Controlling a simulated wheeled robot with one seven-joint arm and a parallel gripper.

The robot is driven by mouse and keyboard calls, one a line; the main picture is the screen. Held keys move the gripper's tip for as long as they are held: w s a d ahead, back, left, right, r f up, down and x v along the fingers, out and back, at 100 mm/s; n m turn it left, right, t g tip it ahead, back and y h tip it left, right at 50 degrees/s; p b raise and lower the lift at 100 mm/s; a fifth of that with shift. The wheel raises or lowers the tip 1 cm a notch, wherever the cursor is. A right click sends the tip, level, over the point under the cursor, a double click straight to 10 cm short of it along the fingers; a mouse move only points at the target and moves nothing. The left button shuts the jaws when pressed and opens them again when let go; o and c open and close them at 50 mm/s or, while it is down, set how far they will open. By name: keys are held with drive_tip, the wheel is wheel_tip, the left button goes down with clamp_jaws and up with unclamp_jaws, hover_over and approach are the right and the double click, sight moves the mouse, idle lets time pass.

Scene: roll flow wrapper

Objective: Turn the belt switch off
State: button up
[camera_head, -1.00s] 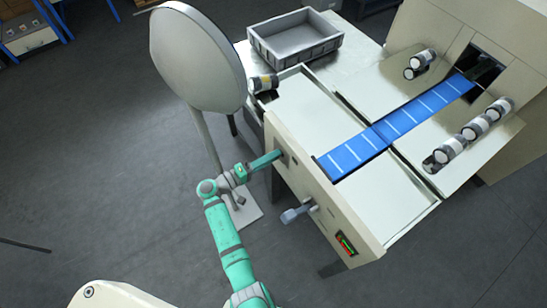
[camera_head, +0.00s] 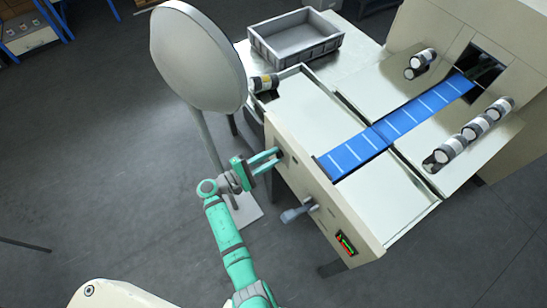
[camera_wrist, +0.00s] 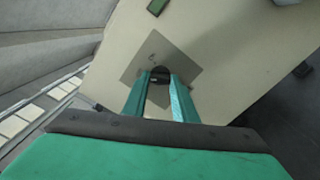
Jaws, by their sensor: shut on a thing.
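The belt switch is a small black knob (camera_wrist: 160,74) on a square grey plate (camera_wrist: 178,66) on the machine's cream side panel, seen in the wrist view. My gripper (camera_wrist: 160,88) is shut on this knob, one green finger on either side of it. In the head view, my gripper (camera_head: 279,156) reaches the upper left part of the panel (camera_head: 312,188), and its fingers show as two separate bars. The knob is mostly hidden there, and its markings cannot be read. The blue belt (camera_head: 352,150) runs from behind the panel up to a dark opening.
A grey crank handle (camera_head: 297,213) juts from the panel below my gripper, with a red and green display (camera_head: 346,243) farther down. A large pale disc (camera_head: 197,58) on a post stands close behind my arm. Several rolls (camera_head: 473,131) lie right of the belt. A grey crate (camera_head: 296,36) stands behind.

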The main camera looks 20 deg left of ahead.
drive_tip(key=shift+a+f, duration=0.1)
idle(0.4)
drive_tip(key=o, duration=1)
drive_tip(key=shift+o, duration=0.2)
drive_tip(key=shift+s, duration=0.1)
drive_tip(key=v, duration=1)
drive_tip(key=shift+s+a, duration=0.2)
drive_tip(key=shift+a, duration=0.05)
drive_tip(key=shift+d+f, duration=0.1)
